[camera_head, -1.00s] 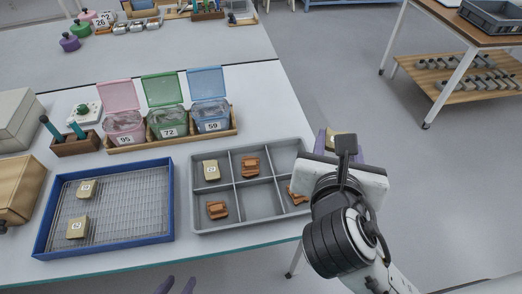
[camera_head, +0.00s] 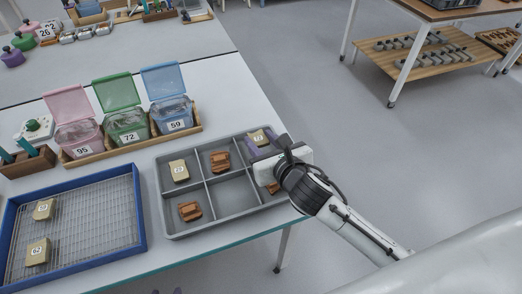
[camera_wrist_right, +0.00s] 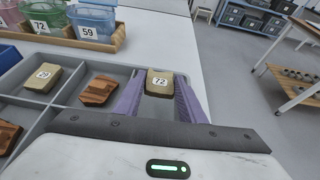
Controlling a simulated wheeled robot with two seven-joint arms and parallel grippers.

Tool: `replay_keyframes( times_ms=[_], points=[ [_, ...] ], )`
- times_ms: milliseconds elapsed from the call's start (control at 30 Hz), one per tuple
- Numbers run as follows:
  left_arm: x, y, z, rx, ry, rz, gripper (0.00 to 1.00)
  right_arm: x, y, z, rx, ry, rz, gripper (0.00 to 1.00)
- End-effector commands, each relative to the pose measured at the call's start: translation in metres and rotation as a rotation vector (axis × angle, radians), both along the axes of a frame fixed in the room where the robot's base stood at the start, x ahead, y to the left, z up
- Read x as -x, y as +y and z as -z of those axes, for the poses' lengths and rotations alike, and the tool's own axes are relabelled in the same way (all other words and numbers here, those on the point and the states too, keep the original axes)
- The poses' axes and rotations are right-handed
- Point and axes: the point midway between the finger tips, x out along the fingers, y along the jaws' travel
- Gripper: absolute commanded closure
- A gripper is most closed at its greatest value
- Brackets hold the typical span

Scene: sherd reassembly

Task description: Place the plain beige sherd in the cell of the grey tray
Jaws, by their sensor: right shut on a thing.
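My right gripper (camera_head: 263,146) is shut on a beige sherd (camera_head: 258,137) labelled 72, at the back right cell of the grey tray (camera_head: 232,222). In the right wrist view the sherd (camera_wrist_right: 159,84) sits between the two purple fingers (camera_wrist_right: 158,100). I cannot tell whether it touches the tray floor. Another beige sherd (camera_head: 179,170), labelled 29, lies in the back left cell. Two more beige sherds lie in the blue mesh tray (camera_head: 142,215): one at the back (camera_head: 45,209), one at the front (camera_head: 38,250). My left gripper (camera_head: 166,291) barely shows at the bottom edge, its tips apart.
Orange-brown sherds lie in the back middle cell (camera_head: 220,161), front left cell (camera_head: 190,210) and, partly hidden by my right gripper, front right cell. The front middle cell is empty. Open-lidded pink, green and blue bins (camera_head: 172,112) stand in a wooden rack behind.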

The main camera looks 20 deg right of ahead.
Motion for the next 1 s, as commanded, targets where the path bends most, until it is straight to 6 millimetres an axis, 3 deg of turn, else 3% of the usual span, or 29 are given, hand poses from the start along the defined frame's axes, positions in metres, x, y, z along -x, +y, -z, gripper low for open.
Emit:
replay_keyframes(
  times_ms=[100,200,600,633,667,1000],
  points=[
    [0.000,-0.001,0.005,0.000,-0.002,0.003,0.64,0.001,0.000,0.022,-0.001,0.005,0.002,0.86],
    [0.000,-0.003,0.006,0.001,-0.001,0.006,0.64,0.001,0.000,0.032,0.000,0.004,0.001,0.86],
    [-0.001,-0.005,0.002,0.005,-0.008,0.008,0.64,0.001,0.000,0.035,0.002,0.002,0.000,0.86],
    [-0.001,-0.005,0.002,0.005,-0.008,0.008,0.64,0.001,0.000,0.035,0.001,0.002,0.001,0.60],
    [-0.001,-0.005,0.002,0.005,-0.008,0.007,0.64,0.001,0.000,0.035,0.001,0.002,0.001,0.55],
    [-0.001,-0.004,0.002,0.005,-0.005,0.006,0.64,0.001,0.000,0.032,0.000,0.001,0.000,0.55]
  ],
)
